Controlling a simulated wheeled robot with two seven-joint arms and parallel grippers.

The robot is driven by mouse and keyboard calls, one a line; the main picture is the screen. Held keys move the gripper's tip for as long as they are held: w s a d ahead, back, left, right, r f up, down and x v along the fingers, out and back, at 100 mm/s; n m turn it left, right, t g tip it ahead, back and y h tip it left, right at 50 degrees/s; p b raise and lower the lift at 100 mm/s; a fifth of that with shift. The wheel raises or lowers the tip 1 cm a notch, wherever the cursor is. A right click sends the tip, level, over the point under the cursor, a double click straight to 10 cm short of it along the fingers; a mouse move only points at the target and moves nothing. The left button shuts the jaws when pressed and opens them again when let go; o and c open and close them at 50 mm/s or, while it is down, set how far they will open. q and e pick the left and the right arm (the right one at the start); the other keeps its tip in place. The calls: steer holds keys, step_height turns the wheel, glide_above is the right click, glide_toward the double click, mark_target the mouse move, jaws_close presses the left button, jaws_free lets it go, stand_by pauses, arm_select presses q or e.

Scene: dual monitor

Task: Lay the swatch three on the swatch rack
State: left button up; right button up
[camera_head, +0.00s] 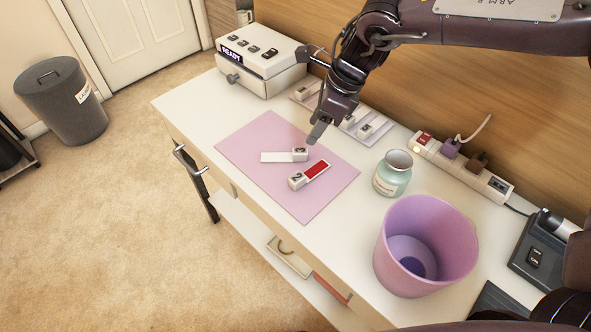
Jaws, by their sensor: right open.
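Two swatches lie on the pink mat (258,140). One is a white swatch (280,157) with a numbered block at its right end; its number is hard to read but may be a 3. The other is a red swatch (316,171) whose block reads 2. The pale swatch rack (378,138) lies along the back of the table, partly hidden behind my right arm. Small blocks show on it at both sides of the arm. My right gripper (319,131) is open and empty, pointing down just above and behind the white swatch's block. My left gripper is not in view.
A white device reading READY (262,66) stands at the back left. A green jar (393,173) and a pink bin (426,240) stand right of the mat. A power strip (459,167) lies along the wall. The mat's front part is clear.

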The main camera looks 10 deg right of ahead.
mark_target(297, 150)
steer(key=a+f, duration=0.1)
steer(key=f, duration=0.1)
steer(key=a+f+n, duration=0.1)
steer(key=f, duration=0.1)
steer(key=a+f+n, duration=0.1)
steer(key=f, duration=0.2)
steer(key=shift+w+a+f, duration=0.1)
steer(key=shift+w+a, duration=0.1)
steer(key=shift+w, duration=0.2)
steer(key=shift+c, duration=0.2)
jaws_close()
